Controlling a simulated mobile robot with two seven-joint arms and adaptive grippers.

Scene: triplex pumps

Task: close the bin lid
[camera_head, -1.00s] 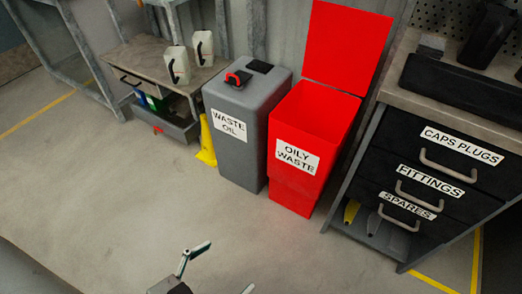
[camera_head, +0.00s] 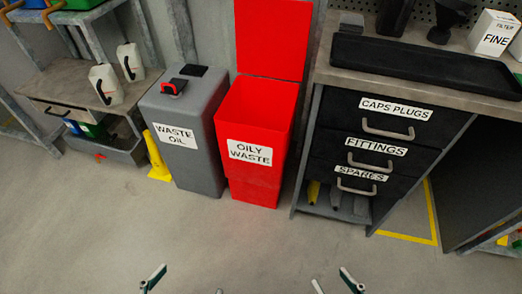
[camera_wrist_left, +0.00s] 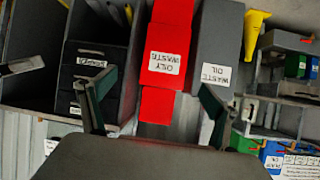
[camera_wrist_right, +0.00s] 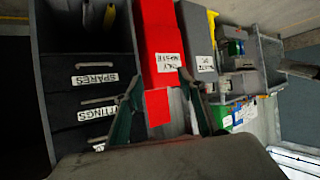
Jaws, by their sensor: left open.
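The red oily waste bin (camera_head: 254,188) stands against the wall in the head view. Its red lid (camera_head: 271,38) is open and stands upright behind the bin's mouth. My left gripper (camera_head: 187,284) is open and empty at the bottom of the head view, well in front of the bins. My right gripper (camera_head: 334,282) is also open and empty, to its right. Both are apart from the bin and lid. The red bin shows upside down between the fingers in the left wrist view (camera_wrist_left: 157,103) and in the right wrist view (camera_wrist_right: 160,40).
A grey waste oil bin (camera_head: 190,115) stands close on the red bin's left, with a yellow object (camera_head: 156,158) beside it. A drawer cabinet (camera_head: 365,135) stands on the right. A low bench (camera_head: 75,88) with white jugs is at left. The floor (camera_head: 150,225) in front is clear.

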